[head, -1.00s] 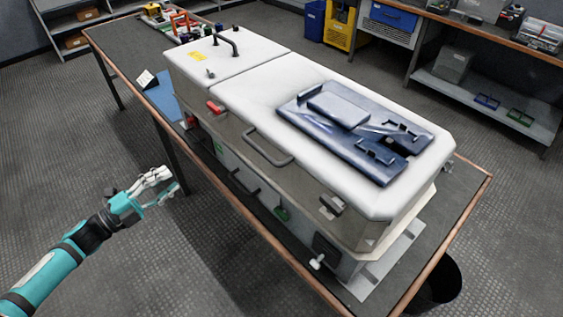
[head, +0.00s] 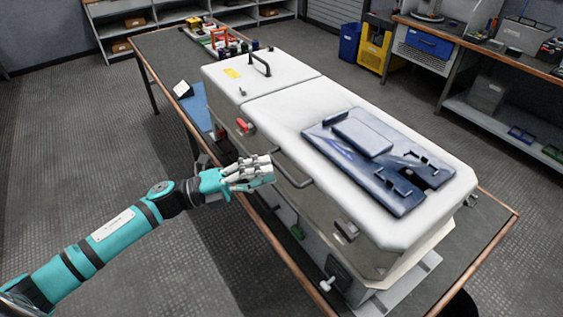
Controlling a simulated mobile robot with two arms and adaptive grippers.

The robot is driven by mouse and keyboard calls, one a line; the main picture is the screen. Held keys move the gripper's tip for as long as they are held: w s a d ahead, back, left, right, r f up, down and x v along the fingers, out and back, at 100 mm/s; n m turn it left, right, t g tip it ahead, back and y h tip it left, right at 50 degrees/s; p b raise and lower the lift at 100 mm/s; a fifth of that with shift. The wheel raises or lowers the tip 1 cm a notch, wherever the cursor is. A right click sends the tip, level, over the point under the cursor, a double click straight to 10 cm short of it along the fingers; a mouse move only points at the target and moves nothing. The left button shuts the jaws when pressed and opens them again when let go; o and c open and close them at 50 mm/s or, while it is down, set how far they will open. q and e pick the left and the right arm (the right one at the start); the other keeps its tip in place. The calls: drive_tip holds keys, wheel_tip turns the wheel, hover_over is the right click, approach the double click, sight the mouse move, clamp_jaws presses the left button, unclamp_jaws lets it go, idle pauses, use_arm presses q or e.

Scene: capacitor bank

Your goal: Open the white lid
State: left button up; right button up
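The white lid (head: 282,108) lies closed on top of the long grey box (head: 325,205) on the table. A grey bar handle (head: 294,172) sits on the lid's near side. My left gripper (head: 271,170) is just left of this handle, with its fingers pointing at it. Its fingers look apart, and I see nothing held between them. Whether a fingertip touches the handle I cannot tell. A red latch (head: 245,126) is on the near side, left of the gripper. My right gripper is not in view.
A dark blue moulded plate (head: 375,160) lies on the lid. A smaller white cover (head: 262,72) with a black handle (head: 261,62) adjoins it. The table (head: 485,225) has small items at its far end. The floor at left is clear.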

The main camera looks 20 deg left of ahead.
sight(282, 167)
use_arm(q)
drive_tip(key=shift+p+x, duration=0.5)
drive_tip(key=shift+x, duration=1.7)
drive_tip(key=shift+c, duration=0.2)
clamp_jaws()
